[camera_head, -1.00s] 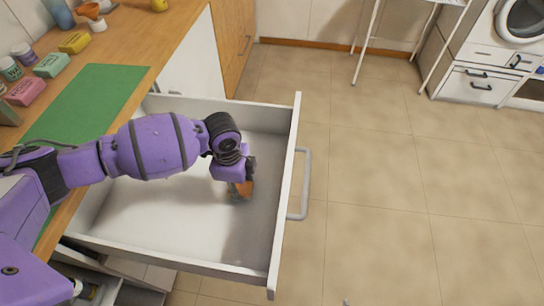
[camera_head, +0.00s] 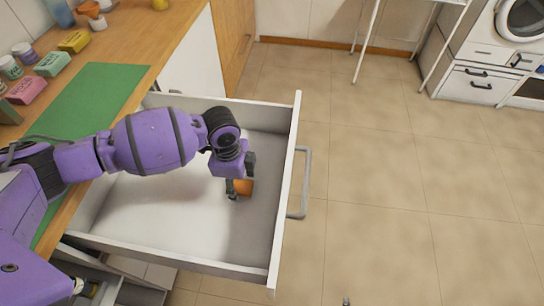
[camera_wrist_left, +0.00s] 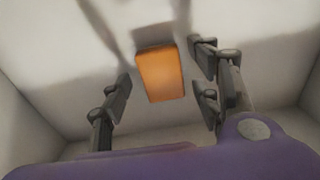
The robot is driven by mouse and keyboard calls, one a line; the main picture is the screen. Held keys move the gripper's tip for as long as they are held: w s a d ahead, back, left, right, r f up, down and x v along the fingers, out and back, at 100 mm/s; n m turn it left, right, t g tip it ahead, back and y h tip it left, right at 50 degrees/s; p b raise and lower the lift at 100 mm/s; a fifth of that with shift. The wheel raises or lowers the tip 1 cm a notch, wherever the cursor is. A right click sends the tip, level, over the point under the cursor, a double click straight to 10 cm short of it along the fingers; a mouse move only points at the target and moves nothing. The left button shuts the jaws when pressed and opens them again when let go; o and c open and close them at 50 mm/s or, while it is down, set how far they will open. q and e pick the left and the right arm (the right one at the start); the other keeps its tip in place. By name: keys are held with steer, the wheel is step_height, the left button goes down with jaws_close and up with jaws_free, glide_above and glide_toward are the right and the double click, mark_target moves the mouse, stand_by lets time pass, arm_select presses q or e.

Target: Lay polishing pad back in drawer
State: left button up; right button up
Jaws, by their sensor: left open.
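The orange polishing pad (camera_head: 244,187) lies on the floor of the open white drawer (camera_head: 150,222), toward its front. It shows whole in the left wrist view (camera_wrist_left: 161,74), with a gap on each side to the fingers. My left gripper (camera_head: 234,187) reaches down into the drawer just over the pad. In the left wrist view my left gripper (camera_wrist_left: 162,98) is open, its fingers spread apart and empty. My right gripper is not in view.
The wooden counter with a green mat (camera_head: 95,100) runs along the left, holding several bottles and coloured boxes such as a pink box (camera_head: 27,89). The drawer's front has a grey handle (camera_head: 304,183). A washing machine (camera_head: 518,22) stands far right.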

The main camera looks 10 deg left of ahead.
mark_target(237, 186)
arm_select(q)
step_height(237, 186, up, 11)
steer(key=shift+a+f+p, duration=0.15)
steer(key=shift+a+p, duration=0.05)
steer(key=shift+p, duration=0.25)
